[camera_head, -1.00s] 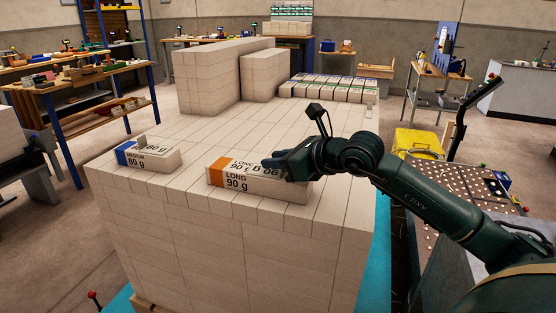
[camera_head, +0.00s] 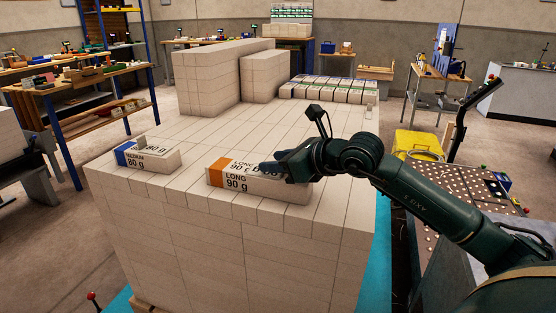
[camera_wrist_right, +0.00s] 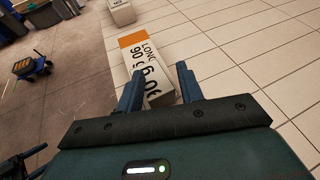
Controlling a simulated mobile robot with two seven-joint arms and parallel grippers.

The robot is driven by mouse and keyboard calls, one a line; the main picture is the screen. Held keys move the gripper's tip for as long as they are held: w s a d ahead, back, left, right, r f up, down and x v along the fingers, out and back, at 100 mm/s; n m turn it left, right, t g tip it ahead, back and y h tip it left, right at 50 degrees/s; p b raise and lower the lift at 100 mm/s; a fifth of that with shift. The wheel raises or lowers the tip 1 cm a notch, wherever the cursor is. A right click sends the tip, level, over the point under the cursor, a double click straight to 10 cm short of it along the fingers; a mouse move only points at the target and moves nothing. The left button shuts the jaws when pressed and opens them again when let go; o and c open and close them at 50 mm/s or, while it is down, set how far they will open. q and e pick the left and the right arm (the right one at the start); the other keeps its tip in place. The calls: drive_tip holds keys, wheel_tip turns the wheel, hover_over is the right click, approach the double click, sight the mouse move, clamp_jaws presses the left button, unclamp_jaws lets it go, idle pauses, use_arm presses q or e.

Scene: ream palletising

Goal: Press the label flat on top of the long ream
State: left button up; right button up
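The long ream (camera_head: 238,184), white with an orange end and "LONG 90 g" print, lies flat on the top front of the big stack of white blocks. It also shows in the wrist view (camera_wrist_right: 133,42). A white label with dark print (camera_wrist_right: 151,77) lies on its top; its far part is hidden, and I cannot tell whether it is fully flat. My right gripper (camera_head: 268,167) is low over the right half of the ream. In the wrist view its two fingers (camera_wrist_right: 158,75) are apart, with the label showing between them. My left gripper is not in view.
A medium ream (camera_head: 150,163) with a blue end lies to the left on the same stack (camera_head: 240,240). Taller white stacks (camera_head: 207,78) and rows of reams (camera_head: 328,90) stand behind. The stack top between is clear. A yellow box (camera_head: 417,143) is at the right.

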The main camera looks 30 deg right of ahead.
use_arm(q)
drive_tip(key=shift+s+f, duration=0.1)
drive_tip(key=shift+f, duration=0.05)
use_arm(e)
drive_tip(key=shift+o, duration=1.1)
drive_tip(key=shift+s+d, duration=0.25)
drive_tip(key=shift+s, duration=0.1)
drive_tip(key=b+v, duration=0.2)
drive_tip(key=v, duration=0.4)
drive_tip(key=shift+f+b, duration=0.15)
drive_tip(key=shift+b, duration=0.2)
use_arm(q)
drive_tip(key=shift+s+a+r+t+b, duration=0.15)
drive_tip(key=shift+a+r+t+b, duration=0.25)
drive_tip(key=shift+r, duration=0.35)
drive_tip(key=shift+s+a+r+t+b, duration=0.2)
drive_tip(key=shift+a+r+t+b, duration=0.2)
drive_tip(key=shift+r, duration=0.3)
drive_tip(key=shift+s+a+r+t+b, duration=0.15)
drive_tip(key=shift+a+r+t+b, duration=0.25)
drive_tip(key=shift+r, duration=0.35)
use_arm(e)
drive_tip(key=v, duration=0.6)
drive_tip(key=shift+s+r, duration=0.2)
drive_tip(key=shift+r, duration=0.15)
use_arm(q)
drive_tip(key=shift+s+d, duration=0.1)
